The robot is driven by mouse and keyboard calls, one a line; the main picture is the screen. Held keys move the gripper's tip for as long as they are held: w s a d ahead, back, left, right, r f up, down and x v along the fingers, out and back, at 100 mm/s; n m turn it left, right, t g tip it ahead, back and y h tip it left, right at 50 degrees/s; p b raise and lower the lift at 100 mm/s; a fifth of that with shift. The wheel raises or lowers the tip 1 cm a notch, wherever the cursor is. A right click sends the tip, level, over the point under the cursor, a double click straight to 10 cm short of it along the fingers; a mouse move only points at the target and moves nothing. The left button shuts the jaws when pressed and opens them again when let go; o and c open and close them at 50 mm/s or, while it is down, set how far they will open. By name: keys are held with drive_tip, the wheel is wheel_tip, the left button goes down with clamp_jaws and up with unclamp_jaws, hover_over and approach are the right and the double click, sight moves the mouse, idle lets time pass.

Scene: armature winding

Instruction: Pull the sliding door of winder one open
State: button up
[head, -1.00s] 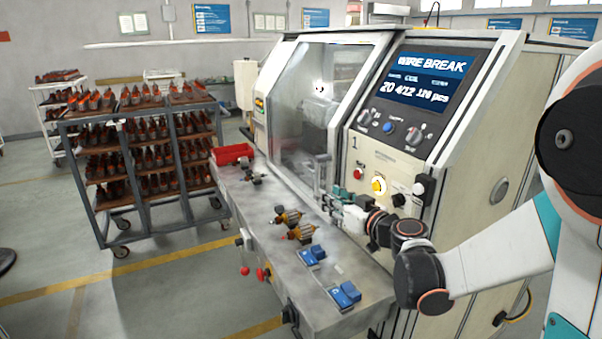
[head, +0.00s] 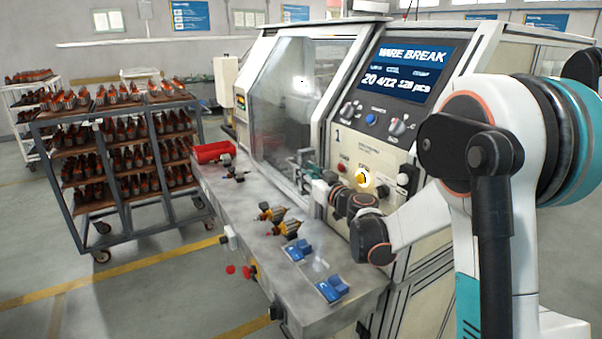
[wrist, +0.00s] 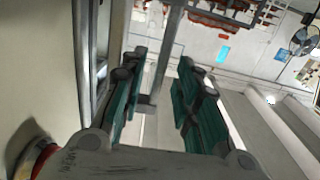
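Winder one (head: 335,138) stands in the middle of the head view, marked with a 1. Its sliding door (head: 288,105), a clear panel in a pale frame, covers the winding chamber and looks closed. A grey upright handle (head: 300,164) is at the door's lower part. My gripper (head: 307,169) is beside this handle. In the wrist view, my gripper's teal fingers (wrist: 160,62) are apart. The grey handle bar (wrist: 170,45) runs between them, with space visible on both sides. Whether either finger touches the bar is hard to tell.
A grey ledge (head: 315,268) in front of the winder holds orange armatures (head: 272,214), blue blocks (head: 331,288) and a red bin (head: 212,152). A cart (head: 75,190) of armatures stands left. The screen (head: 411,72) reads WIRE BREAK. Floor between cart and ledge is clear.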

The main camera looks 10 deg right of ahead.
sight(301, 189)
drive_tip(key=shift+x, duration=1.6)
clamp_jaws()
